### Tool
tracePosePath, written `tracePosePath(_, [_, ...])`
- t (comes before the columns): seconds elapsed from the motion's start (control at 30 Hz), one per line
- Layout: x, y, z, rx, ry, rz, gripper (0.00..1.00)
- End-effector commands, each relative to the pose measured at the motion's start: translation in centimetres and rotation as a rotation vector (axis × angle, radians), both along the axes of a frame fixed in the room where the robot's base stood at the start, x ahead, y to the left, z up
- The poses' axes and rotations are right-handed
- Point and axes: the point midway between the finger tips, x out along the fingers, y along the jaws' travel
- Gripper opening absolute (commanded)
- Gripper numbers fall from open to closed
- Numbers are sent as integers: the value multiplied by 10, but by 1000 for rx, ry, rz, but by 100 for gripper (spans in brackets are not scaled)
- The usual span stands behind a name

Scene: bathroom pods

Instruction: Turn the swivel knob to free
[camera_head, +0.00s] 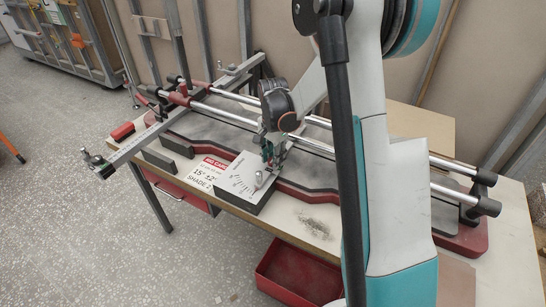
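A grey box with a white, scale-marked top face (238,185) sits near the front edge of the workbench. A small metallic knob (259,179) stands on the right part of this face. It looks like the swivel knob, but its marks are too small to read. My gripper (268,160) points down right at the knob from behind and above. Its fingers are small and dark here, and I cannot tell whether they touch the knob or how far apart they are. My arm comes in from the upper right and hides part of the bench.
Two long metal rails (237,117) run across the bench behind the box. A flat metal bar (143,144) crosses at the left. A label card (207,172) lies left of the box. A red bin (290,277) is below the front edge. Open floor lies at left.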

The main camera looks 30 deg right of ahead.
Motion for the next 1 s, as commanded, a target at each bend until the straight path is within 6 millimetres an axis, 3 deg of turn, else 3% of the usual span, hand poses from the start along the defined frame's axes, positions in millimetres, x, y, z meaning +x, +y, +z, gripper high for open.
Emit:
tracePosePath(0.47, [0,0,0,0,0,125,8])
tracePosePath(1.0, [0,0,0,0,0,612,8])
